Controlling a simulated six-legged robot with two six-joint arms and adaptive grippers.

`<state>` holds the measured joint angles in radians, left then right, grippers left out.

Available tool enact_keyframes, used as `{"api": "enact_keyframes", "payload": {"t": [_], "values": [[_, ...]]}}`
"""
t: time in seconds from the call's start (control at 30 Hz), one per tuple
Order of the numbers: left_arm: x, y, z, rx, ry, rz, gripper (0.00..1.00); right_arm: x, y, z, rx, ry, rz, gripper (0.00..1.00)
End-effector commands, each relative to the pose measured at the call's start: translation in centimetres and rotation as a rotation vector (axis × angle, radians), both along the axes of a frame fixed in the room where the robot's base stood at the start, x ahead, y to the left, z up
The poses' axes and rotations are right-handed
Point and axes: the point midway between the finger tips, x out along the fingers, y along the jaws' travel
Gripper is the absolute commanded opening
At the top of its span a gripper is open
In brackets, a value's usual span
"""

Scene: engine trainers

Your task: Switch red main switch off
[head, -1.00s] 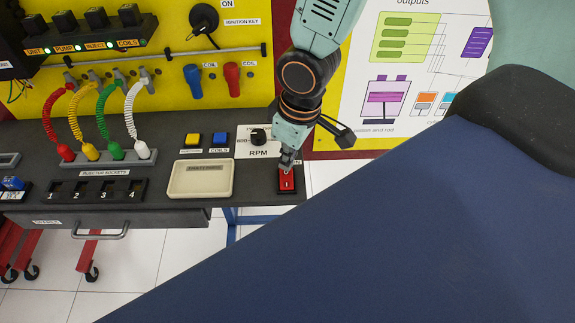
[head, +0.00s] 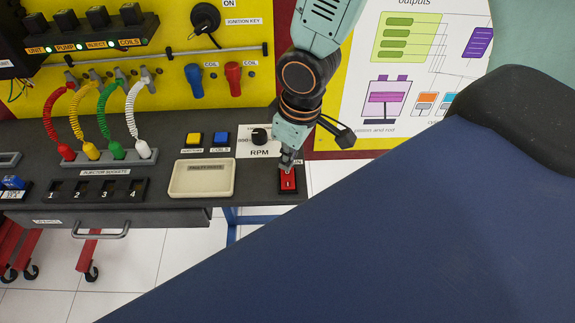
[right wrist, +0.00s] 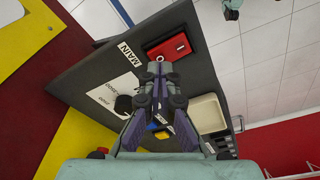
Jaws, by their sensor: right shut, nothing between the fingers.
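The red main switch (head: 288,181) is a rocker in a black frame at the right front corner of the dark bench panel. My right gripper (head: 287,160) is shut and empty, pointing down at the rear part of the switch. In the right wrist view my right gripper (right wrist: 160,70) has its fingertips together at the near edge of the switch; I cannot tell whether they touch. My left gripper is not in view.
The RPM knob (head: 259,136), yellow button (head: 193,139) and blue button (head: 221,139) are left of the gripper. A beige tray (head: 202,192) sits left of the switch. Coloured injector leads (head: 103,120) stand further left. A large blue surface covers the right foreground.

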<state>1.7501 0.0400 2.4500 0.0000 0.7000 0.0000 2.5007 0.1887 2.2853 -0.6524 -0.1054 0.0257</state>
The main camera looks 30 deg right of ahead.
Motion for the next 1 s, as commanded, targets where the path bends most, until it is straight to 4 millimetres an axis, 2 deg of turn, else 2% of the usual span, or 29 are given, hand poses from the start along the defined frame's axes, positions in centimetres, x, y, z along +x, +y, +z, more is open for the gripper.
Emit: {"api": "enact_keyframes", "payload": {"t": [1.0], "values": [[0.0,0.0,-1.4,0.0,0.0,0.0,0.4,0.0,0.0,-1.4,0.0,0.0,0.0,0.0]]}}
